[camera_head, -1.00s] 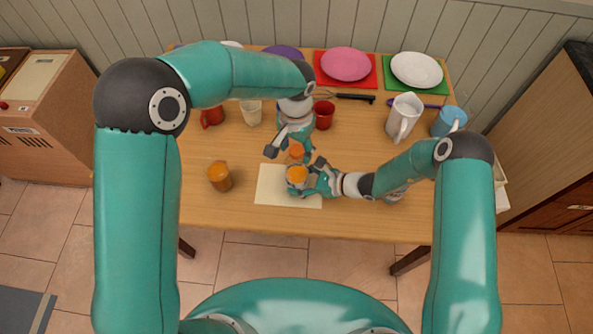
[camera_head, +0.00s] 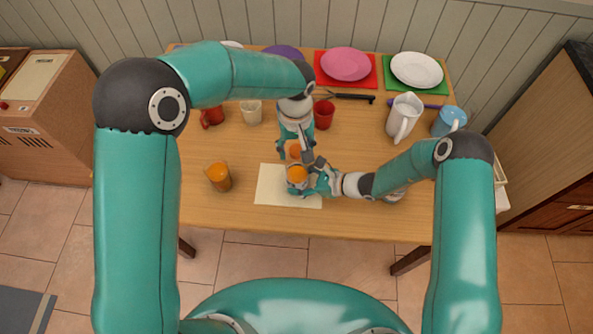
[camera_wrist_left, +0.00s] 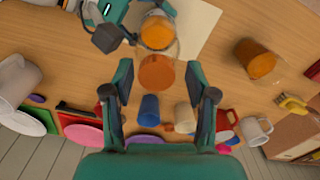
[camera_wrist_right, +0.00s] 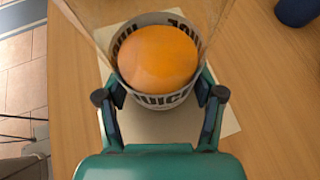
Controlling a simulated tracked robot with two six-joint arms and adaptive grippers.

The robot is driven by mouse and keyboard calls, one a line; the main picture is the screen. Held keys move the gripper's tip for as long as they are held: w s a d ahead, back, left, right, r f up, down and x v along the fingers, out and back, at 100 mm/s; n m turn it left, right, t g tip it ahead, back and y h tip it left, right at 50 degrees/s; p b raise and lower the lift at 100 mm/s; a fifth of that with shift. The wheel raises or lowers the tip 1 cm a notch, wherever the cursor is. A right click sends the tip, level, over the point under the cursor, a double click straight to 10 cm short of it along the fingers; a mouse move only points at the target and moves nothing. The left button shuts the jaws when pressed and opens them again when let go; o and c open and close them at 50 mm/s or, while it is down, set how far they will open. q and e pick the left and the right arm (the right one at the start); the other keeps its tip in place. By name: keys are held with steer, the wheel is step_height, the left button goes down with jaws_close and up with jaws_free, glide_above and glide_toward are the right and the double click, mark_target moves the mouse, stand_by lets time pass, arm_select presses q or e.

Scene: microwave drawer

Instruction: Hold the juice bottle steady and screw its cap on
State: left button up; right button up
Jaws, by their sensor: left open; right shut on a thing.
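The juice bottle (camera_head: 297,187) stands on a pale mat (camera_head: 268,184). Its JUICE label (camera_wrist_right: 158,99) and orange inside show in the right wrist view. My right gripper (camera_wrist_right: 161,95) is shut on the bottle from the right side in the head view; it also shows there (camera_head: 315,178). The orange round cap (camera_wrist_left: 156,73) is just behind the bottle in the head view. My left gripper (camera_wrist_left: 167,85) is open above it, a finger to each side of the cap in the left wrist view. I cannot tell whether the fingers touch the cap.
An orange-filled glass (camera_head: 219,178) stands left of the mat. Behind are a red mug (camera_head: 212,115), a cream cup (camera_head: 251,112), a red cup (camera_head: 323,114), a white pitcher (camera_head: 404,117) and a blue mug (camera_head: 449,121). The front left of the table is clear.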

arm_select(q)
steer(key=shift+c, duration=0.3)
jaws_close()
steer(key=m, duration=0.4)
steer(key=shift+a, duration=0.1)
steer(key=m, duration=0.4)
steer(key=shift+s+m, duration=0.1)
steer(key=shift+m, duration=0.3)
steer(key=m, duration=0.5)
steer(key=shift+s, duration=0.1)
steer(key=m, duration=0.4)
steer(key=shift+m, duration=0.3)
steer(key=shift+o, duration=0.3)
jaws_free()
